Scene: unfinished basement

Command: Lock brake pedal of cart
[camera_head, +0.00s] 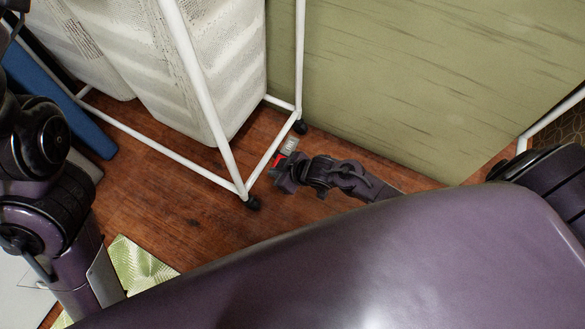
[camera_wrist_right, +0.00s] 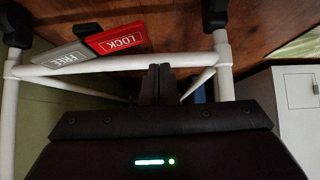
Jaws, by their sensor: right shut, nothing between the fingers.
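The cart (camera_head: 232,165) has a white tubular frame with black casters and shows in the head view. Its brake pedal has a red half marked LOCK (camera_wrist_right: 117,39) and a grey half marked FREE (camera_wrist_right: 62,58), side by side at the lower bar. In the head view, the red half (camera_head: 279,159) is partly hidden by my right gripper (camera_head: 277,179); the grey half (camera_head: 290,145) lies beyond it. In the wrist view, my right gripper (camera_wrist_right: 158,84) is shut and empty, its fingertips near the white bar, right of the LOCK half. My left arm shows, but its gripper cannot be made out.
White bags (camera_head: 195,70) hang within the cart frame. A caster (camera_head: 252,203) stands close left of my right gripper. A green panel (camera_head: 420,80) rises behind. A blue panel (camera_head: 55,100) leans at left. Wooden floor (camera_head: 170,215) is bare near the cart.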

